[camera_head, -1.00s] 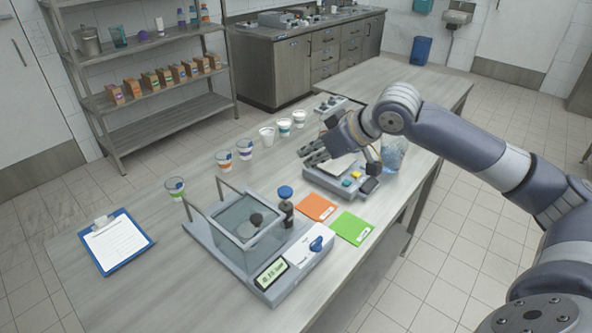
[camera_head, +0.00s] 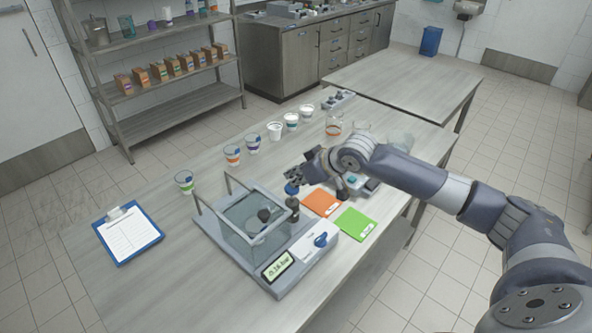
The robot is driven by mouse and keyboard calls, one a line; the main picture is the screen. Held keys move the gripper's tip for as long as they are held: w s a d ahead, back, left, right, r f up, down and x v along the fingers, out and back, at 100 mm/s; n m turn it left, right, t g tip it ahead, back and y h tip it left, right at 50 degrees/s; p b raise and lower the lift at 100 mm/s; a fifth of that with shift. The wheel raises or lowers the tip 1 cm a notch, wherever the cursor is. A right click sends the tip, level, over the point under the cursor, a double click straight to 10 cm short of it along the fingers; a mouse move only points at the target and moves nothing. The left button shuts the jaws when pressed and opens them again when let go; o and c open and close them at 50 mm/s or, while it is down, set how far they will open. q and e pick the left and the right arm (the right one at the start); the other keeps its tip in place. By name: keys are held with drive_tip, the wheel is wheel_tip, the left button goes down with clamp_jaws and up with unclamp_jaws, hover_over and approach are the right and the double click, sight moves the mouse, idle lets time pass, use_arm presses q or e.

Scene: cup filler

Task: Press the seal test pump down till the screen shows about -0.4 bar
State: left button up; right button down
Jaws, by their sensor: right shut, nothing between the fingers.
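The seal test device has a clear open-topped chamber (camera_head: 250,236) with a dark rounded piece (camera_head: 264,215) inside. Its pump has a blue knob (camera_head: 291,188) on a dark body (camera_head: 293,209), upright at the chamber's back right. The lit screen (camera_head: 278,267) at the front shows a value in bar; its digits are too small to read surely. My right gripper (camera_head: 292,174) is shut and empty. Its fingertips are at the blue knob, just above or behind it; I cannot tell whether they touch. My left gripper is not in view.
A blue rotary knob (camera_head: 321,239) is on the device's right side. Orange (camera_head: 321,202) and green (camera_head: 354,224) cards lie beside it. A row of cups (camera_head: 233,154) stands behind. A clipboard (camera_head: 129,234) lies left, with bare tabletop around it. My right forearm covers part of another device.

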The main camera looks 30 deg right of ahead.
drive_tip(key=shift+f, duration=0.1)
drive_tip(key=shift+f+b, duration=0.35)
drive_tip(key=shift+f, duration=1.45)
drive_tip(key=shift+a, duration=0.1)
wheel_tip(320, 180, up, 4)
drive_tip(key=p, duration=0.5)
drive_tip(key=shift+r, duration=0.2)
drive_tip(key=shift+s+r, duration=0.15)
drive_tip(key=shift+s, duration=0.05)
drive_tip(key=b+v, duration=0.3)
drive_tip(key=v, duration=0.6)
drive_tip(key=shift+s+r, duration=0.1)
drive_tip(key=shift+r, duration=0.05)
